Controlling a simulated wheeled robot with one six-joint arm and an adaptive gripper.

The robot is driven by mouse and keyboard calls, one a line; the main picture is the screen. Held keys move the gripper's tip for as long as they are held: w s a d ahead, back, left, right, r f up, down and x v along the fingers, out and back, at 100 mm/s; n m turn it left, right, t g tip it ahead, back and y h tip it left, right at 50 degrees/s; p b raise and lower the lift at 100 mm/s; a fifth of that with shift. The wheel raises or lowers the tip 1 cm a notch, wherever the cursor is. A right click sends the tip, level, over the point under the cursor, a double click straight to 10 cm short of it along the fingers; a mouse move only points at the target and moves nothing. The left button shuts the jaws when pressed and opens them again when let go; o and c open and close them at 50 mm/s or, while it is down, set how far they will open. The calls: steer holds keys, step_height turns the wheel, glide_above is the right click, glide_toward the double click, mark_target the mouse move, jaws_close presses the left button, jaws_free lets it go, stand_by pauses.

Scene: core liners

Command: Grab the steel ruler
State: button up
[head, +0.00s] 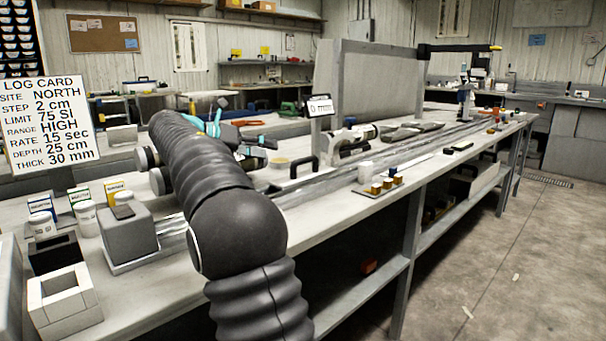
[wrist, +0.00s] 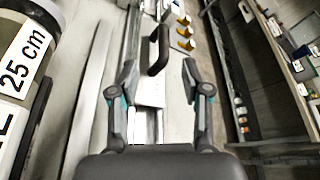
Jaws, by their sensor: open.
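In the head view my gripper (head: 258,152) is over the bench's near half, well short of the strip and partly hidden by my arm. A black handle (wrist: 158,50) on a pale plate (wrist: 150,88) shows between and beyond the fingers.
A long rail (head: 330,182) runs along the bench. An upright grey panel (head: 375,92) and a small "0 mm" display (head: 320,106) stand behind. The floor (head: 500,250) at right is mostly clear.

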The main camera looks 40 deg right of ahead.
mark_target(304, 159)
steer(key=x, duration=0.7)
steer(key=shift+s+a+b, duration=0.1)
steer(key=shift+b, duration=0.3)
steer(key=x, duration=0.3)
steer(key=b+x, duration=0.1)
steer(key=shift+s+f, duration=0.25)
steer(key=shift+s, duration=0.1)
steer(key=shift+d+f, duration=0.1)
steer(key=shift+d, duration=0.4)
jaws_close()
